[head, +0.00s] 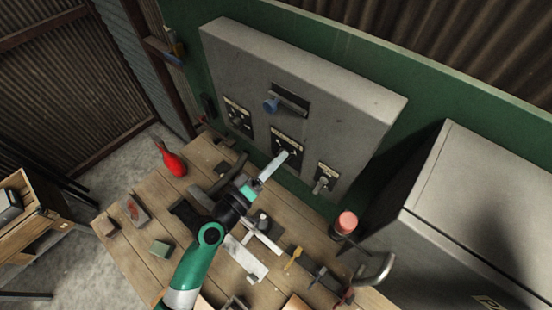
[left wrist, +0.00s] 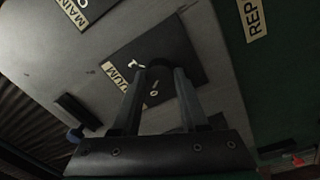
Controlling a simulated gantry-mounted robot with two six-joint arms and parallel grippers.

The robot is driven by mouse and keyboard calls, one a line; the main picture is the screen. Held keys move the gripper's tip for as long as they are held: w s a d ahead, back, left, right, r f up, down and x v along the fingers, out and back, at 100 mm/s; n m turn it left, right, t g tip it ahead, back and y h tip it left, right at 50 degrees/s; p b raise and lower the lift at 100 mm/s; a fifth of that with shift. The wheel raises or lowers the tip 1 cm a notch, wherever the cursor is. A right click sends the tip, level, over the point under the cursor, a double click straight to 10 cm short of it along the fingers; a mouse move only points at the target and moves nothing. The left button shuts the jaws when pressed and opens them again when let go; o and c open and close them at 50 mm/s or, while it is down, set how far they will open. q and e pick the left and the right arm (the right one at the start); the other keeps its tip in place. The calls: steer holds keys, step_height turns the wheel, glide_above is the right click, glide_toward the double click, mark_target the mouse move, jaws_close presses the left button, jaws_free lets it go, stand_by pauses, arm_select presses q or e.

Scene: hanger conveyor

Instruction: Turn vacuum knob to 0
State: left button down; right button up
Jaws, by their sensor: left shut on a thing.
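The vacuum knob (left wrist: 160,85) is a dark round knob on a black plate (left wrist: 150,45) whose partly hidden label ends in "UUM". The plate is the middle one on the grey control box, also in the head view (head: 288,137). My left gripper (left wrist: 158,75) has its two fingers on either side of the knob and is shut on it. In the head view the left gripper (head: 284,157) reaches up to the plate, and its fingers hide most of the knob. White marks show beside the knob, but its exact setting cannot be told. My right gripper is not in view.
The grey control box (head: 345,103) also carries a blue knob (head: 270,105), a left switch plate (head: 237,117) and a right switch (head: 323,182). A wooden bench (head: 140,255) below holds a red bottle (head: 172,160) and several tools. A grey cabinet (head: 480,200) stands at right.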

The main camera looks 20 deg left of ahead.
arm_select(q)
steer(key=shift+n+p, duration=0.4)
steer(key=shift+n, duration=1.3)
steer(key=shift+c, duration=2.2)
jaws_free()
steer(key=shift+s, duration=0.1)
steer(key=b+v, duration=0.2)
steer(key=v, duration=0.9)
steer(key=shift+s, duration=0.25)
